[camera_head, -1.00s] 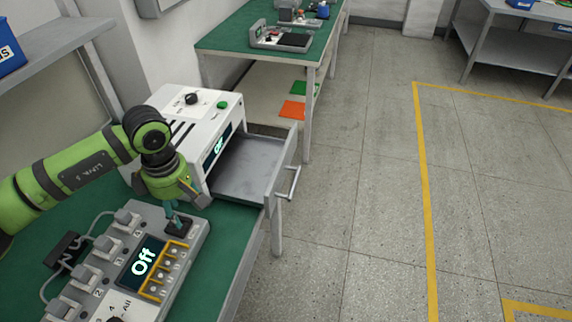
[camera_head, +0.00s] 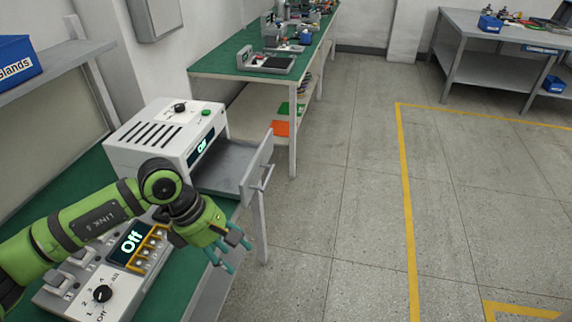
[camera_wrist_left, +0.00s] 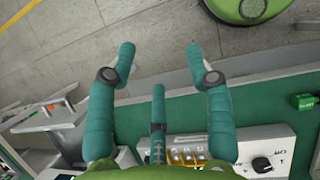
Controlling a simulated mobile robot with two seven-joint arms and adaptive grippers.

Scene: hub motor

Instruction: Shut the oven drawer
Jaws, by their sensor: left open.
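The white oven (camera_head: 165,137) stands on the green bench top, with slots on top, a knob, a green button and a display reading "Off". Its grey drawer (camera_head: 228,163) is pulled out to the right, and the tray looks empty. The drawer's bar handle (camera_head: 264,177) is on its front panel. My left gripper (camera_head: 235,255) is open and empty, in front of and below the drawer near the bench edge. In the left wrist view the teal fingers (camera_wrist_left: 160,62) are spread with nothing between them. My right gripper is not in view.
A control box (camera_head: 110,265) with a knob and a display reading "Off" lies on the bench beside my left arm. A second green-topped table (camera_head: 225,65) stands behind the oven. The floor to the right is clear, with yellow lines.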

